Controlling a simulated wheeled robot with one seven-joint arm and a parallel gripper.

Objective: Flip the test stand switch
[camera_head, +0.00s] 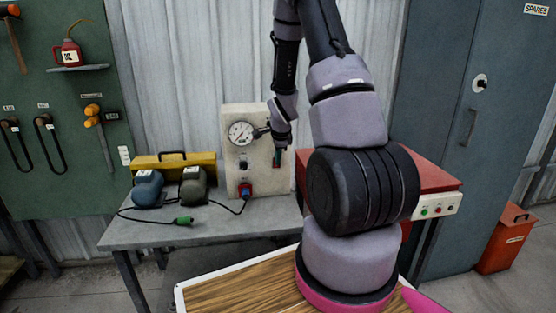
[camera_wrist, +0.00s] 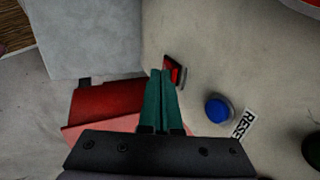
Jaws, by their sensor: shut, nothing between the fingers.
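The test stand (camera_head: 232,170) is a cream panel on a grey bench, with a round gauge (camera_head: 241,132) at its top. A small red rocker switch (camera_wrist: 177,72) in a dark frame shows on the panel in the wrist view. A blue button (camera_wrist: 217,109) beside it has a label reading RESET (camera_wrist: 243,123). My gripper (camera_head: 278,162) is at the right part of the panel in the head view, where it hides the switch. Its green fingers (camera_wrist: 161,74) are shut and empty. Their tips overlap the switch's edge in the wrist view; I cannot tell whether they touch it.
The grey bench (camera_head: 225,222) also holds a blue motor (camera_head: 148,187), a dark green motor (camera_head: 193,186) and a yellow toolbox (camera_head: 150,163). A red cabinet (camera_head: 428,177) with buttons stands to the right.

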